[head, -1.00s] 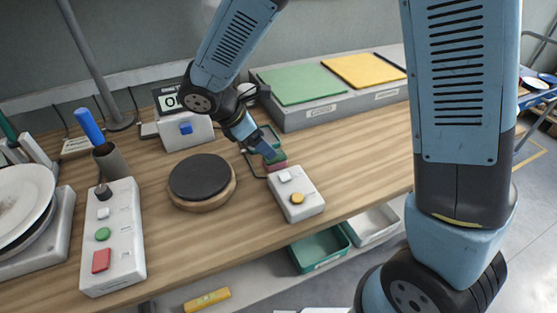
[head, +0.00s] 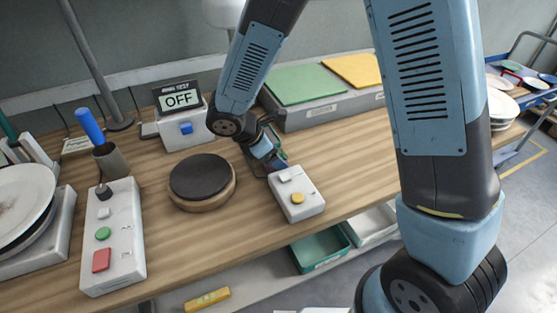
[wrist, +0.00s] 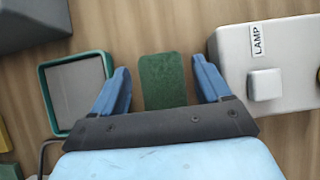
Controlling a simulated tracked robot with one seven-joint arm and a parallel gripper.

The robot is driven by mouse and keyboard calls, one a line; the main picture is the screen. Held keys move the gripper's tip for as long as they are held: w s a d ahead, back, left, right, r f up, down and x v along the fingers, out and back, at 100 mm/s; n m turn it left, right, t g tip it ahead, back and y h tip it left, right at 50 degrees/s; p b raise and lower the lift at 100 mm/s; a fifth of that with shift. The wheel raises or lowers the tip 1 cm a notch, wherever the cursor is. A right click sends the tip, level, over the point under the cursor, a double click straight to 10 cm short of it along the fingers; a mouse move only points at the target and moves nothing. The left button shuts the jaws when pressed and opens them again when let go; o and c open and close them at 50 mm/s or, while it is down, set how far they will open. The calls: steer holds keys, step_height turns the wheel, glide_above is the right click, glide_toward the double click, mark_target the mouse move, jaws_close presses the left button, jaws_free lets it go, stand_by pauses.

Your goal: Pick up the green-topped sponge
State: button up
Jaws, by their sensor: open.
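The green-topped sponge (wrist: 162,80) shows in the wrist view as a dark green rectangle with rounded corners. My gripper (wrist: 161,78) is open, with one blue finger on each side of the sponge and a gap on both sides. Its near end is hidden by the gripper's dark palm. In the head view my gripper (head: 273,160) is over the bench behind the lamp box, and the sponge is mostly hidden by it. I cannot tell how high the fingers are above the bench.
The white lamp box (wrist: 283,68) stands close to the right finger. A green-rimmed tray (wrist: 76,92) lies close to the left finger. In the head view a black round plate (head: 202,177) on a wooden base is to the left. Bare wood (head: 350,165) lies to the right.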

mark_target(282, 154)
steer(key=shift+c, duration=0.3)
steer(key=c, duration=1)
steer(key=shift+r, duration=0.5)
step_height(282, 154, up, 3)
steer(key=shift+s+f, duration=0.1)
steer(key=shift+f, duration=0.05)
steer(key=s+a+r, duration=0.1)
steer(key=s+r, duration=0.2)
steer(key=s, duration=0.1)
steer(key=s+a+r, duration=0.1)
steer(key=s+r, duration=0.2)
steer(key=s, duration=0.2)
steer(key=s+a+r, duration=0.1)
steer(key=s+r, duration=0.2)
steer(key=s, duration=0.1)
steer(key=shift+s+a+r, duration=0.1)
steer(key=shift+s+r, duration=0.05)
steer(key=shift+s, duration=0.05)
